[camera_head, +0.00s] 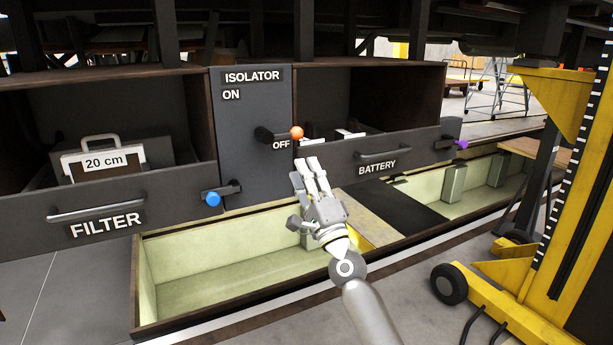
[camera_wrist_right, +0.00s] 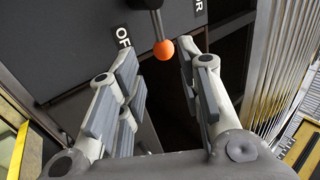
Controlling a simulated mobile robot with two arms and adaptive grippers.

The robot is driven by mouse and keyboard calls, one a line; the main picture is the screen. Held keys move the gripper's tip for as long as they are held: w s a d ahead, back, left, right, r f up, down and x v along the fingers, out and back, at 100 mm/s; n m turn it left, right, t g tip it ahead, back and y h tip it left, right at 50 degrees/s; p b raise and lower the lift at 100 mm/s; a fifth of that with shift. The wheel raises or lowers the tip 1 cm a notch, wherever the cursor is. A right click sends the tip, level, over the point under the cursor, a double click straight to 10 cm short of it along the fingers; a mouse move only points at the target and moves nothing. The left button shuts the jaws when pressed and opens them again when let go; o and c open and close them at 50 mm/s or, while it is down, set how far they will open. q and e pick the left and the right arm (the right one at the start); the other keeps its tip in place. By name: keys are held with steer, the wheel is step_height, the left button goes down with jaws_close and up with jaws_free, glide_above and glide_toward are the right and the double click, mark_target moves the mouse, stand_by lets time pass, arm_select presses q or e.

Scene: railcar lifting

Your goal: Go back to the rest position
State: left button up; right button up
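My right gripper (camera_head: 313,172) is in the middle of the head view, in front of the isolator panel (camera_head: 248,165) and a little below the orange-knobbed isolator handle (camera_head: 297,132). The handle lies sideways by the OFF label. In the right wrist view, the fingers of the right gripper (camera_wrist_right: 155,95) are apart with nothing between them. The orange knob (camera_wrist_right: 164,49) shows just beyond the fingertips, and no contact is visible. My left gripper is in neither view.
The FILTER drawer (camera_head: 100,210) with a 20 cm box (camera_head: 103,160) is at left, the BATTERY drawer (camera_head: 378,155) at right. A pale pit (camera_head: 230,265) lies below. A yellow lift (camera_head: 570,220) stands at right.

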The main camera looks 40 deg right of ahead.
stand_by(0.6)
